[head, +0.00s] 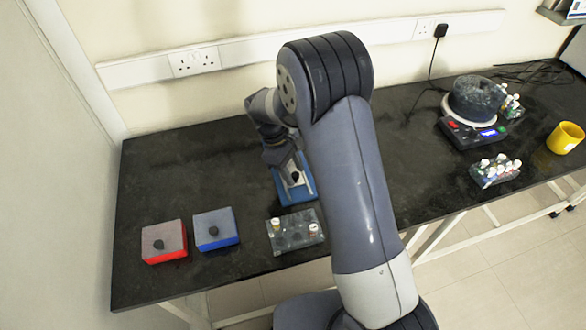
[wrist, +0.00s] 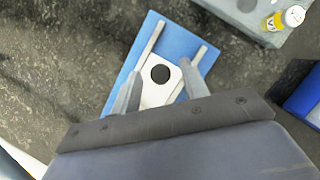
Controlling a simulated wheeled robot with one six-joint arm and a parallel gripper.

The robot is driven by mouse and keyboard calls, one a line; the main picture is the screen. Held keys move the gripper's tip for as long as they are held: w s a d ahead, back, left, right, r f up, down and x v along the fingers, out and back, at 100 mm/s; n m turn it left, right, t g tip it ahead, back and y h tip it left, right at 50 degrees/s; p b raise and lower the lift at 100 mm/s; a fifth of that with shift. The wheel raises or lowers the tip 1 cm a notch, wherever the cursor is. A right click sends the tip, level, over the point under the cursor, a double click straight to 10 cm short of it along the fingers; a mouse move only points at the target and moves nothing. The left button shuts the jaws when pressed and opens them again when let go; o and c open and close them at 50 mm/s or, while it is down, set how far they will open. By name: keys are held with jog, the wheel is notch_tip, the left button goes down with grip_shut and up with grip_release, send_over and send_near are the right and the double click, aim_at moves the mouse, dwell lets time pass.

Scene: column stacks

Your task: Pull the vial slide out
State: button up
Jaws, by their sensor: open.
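The vial slide is a white plate (wrist: 158,94) with a round black knob or spot (wrist: 160,73) on a blue base (wrist: 176,42) with two pale rails. In the head view, the blue base (head: 301,201) lies on the black bench, partly hidden by my arm. My gripper (wrist: 157,76) is open, with one finger on each side of the black round part. I cannot tell whether the fingers touch it. The near end of the slide is hidden behind the gripper body.
A red-sided box (head: 165,250) and a blue-sided box (head: 216,236), each with a black knob, stand left. A grey vial rack (head: 296,239) stands close in front of the slide. A scale (head: 473,133), another vial rack (head: 494,177) and a yellow mug (head: 565,138) stand right.

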grip_shut()
dwell(0.3)
